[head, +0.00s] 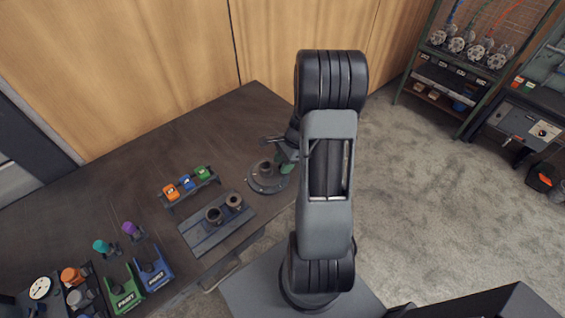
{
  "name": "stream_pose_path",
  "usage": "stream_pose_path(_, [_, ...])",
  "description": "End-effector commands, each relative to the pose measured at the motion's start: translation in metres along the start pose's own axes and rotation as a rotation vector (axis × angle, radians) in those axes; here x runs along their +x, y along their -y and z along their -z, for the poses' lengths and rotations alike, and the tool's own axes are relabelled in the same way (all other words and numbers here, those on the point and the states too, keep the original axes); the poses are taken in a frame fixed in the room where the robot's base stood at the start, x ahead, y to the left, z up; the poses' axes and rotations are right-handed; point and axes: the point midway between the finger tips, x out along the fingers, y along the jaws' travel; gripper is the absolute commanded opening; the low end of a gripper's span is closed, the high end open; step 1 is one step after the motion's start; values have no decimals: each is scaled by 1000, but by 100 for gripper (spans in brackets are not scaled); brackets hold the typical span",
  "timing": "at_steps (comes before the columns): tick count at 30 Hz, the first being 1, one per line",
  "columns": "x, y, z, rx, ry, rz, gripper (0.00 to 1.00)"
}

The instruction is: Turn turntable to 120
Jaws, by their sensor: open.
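The turntable (260,184) is a dark round disc on the workbench, just left of my arm. A short dark pipe-like piece stands up at its middle, and a small green part shows at its right edge. Any angle marks are too small to read. My gripper (283,148) is open at the far side of the turntable, close above or beside it. It is partly hidden behind my arm, and I cannot tell whether it touches the turntable.
The dark workbench (130,170) also holds a rack with orange, blue and green blocks (187,184), a plate (205,238) with two pipe flanges, green and blue holders (152,272), and a dial gauge (40,288). Shelving (455,75) stands at the back right.

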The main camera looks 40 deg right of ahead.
Motion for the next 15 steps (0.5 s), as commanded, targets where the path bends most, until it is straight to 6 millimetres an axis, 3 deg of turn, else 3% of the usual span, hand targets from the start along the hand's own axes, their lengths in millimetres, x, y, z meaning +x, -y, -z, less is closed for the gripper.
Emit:
stream_pose_path(7, [-16,1,0,0,-2,4,44])
stream_pose_path(15, [-71,1,1,-1,-3,5,44])
